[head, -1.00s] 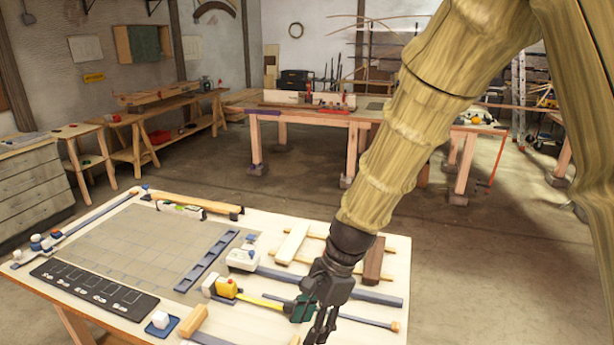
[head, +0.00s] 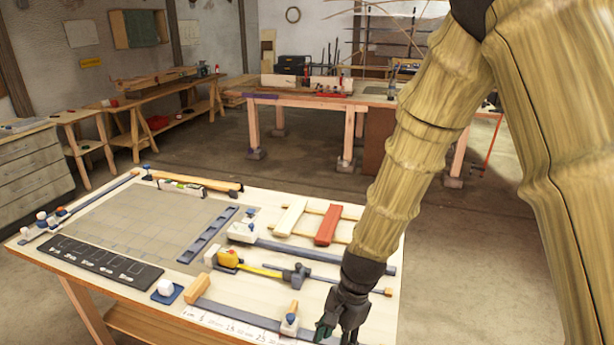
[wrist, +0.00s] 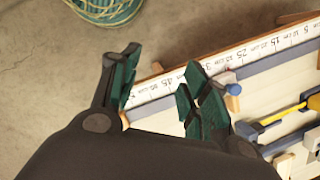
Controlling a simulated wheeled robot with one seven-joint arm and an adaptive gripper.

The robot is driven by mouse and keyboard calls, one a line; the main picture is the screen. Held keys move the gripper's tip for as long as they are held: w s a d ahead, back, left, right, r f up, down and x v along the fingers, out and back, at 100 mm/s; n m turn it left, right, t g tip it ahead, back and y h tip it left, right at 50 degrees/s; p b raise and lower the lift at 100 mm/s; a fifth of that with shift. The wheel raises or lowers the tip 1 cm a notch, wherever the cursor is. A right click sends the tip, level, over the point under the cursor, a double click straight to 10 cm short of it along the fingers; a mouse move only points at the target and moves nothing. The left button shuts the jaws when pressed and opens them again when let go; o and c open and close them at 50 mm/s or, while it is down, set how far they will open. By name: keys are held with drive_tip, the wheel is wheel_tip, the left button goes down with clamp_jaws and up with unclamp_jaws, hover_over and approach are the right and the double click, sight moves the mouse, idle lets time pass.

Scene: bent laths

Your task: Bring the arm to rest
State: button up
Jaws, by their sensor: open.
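My gripper (head: 340,318) hangs at the right front edge of the workbench (head: 225,292), seen in the head view. It is open in the wrist view (wrist: 162,88), with green pads apart and nothing between them. Beneath it the wrist view shows the bench's ruler edge (wrist: 242,55) and bare floor. A clamp with a blue knob (head: 289,322) stands on the bench just left of the gripper. My arm hides part of the bench's right side.
A teal basket (wrist: 108,8) stands on the floor. Open floor lies right of the bench.

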drive_tip(key=s+d+f+n+h+b, duration=0.1)
drive_tip(key=s+d+f, duration=0.4)
drive_tip(key=f, duration=0.6)
drive_tip(key=s+d+f+n+t+b, duration=0.1)
drive_tip(key=s+d+f+n+b, duration=0.3)
drive_tip(key=s+f, duration=0.6)
drive_tip(key=s+d+f+n+h+b, duration=0.1)
drive_tip(key=s+d+f+n, duration=0.4)
drive_tip(key=f, duration=0.8)
drive_tip(key=s+d+b, duration=0.1)
drive_tip(key=s+d, duration=0.2)
drive_tip(key=shift+s+h+b, duration=0.15)
drive_tip(key=shift+h+b, duration=0.15)
